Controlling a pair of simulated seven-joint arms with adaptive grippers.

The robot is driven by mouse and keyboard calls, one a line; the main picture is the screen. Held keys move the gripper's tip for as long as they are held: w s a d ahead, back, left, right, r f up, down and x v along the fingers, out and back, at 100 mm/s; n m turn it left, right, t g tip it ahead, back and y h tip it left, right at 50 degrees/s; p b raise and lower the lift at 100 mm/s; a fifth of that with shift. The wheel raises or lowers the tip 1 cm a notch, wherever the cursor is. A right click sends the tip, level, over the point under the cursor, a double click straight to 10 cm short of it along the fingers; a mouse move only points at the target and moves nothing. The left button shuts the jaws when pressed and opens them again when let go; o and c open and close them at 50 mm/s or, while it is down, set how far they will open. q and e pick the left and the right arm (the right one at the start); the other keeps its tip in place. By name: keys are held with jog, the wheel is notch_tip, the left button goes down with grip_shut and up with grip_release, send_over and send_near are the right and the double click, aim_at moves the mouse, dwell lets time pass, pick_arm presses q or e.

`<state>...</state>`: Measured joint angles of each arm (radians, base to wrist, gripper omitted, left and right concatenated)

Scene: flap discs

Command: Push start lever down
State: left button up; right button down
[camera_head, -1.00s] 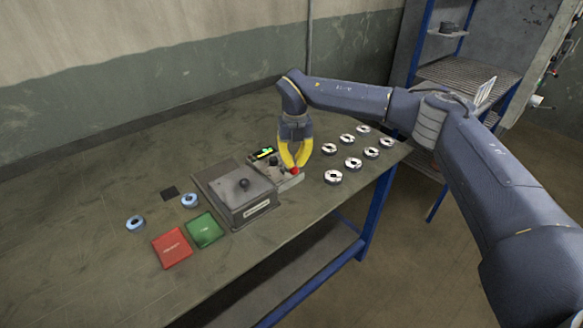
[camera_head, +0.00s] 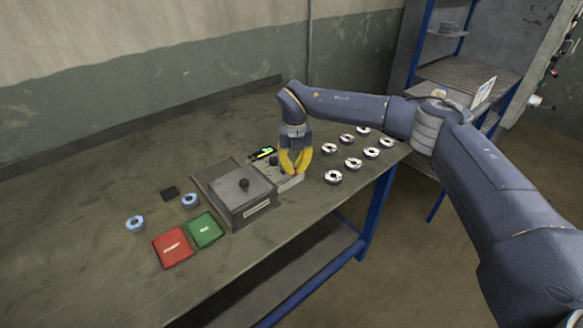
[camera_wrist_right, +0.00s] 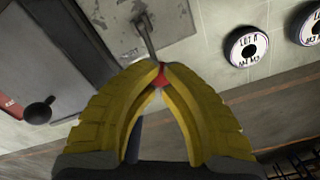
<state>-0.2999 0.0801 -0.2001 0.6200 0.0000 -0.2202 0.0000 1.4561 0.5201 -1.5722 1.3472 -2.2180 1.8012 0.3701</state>
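The start lever is a thin metal arm (camera_wrist_right: 148,38) with a red knob (camera_wrist_right: 161,76), on a small grey control panel (camera_head: 291,184) with a green display. My right gripper (camera_head: 295,174) has yellow fingers pointing down at the knob. In the right wrist view its fingertips (camera_wrist_right: 160,68) meet at the red knob, which shows between and just under them; contact is hard to judge. In the head view the fingers mostly hide the knob. My left gripper is not in view.
A grey lidded box (camera_head: 240,198) with a black knob stands left of the panel. Several flap discs (camera_head: 333,177) lie to the right. Blue rings (camera_head: 135,223), a red pad (camera_head: 172,247) and a green pad (camera_head: 206,230) lie left. The bench's far left is clear.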

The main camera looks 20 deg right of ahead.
aim_at(295, 168)
jog(key=shift+f, duration=0.5)
jog(key=shift+w+r, duration=0.1)
jog(key=shift+r, duration=4.45)
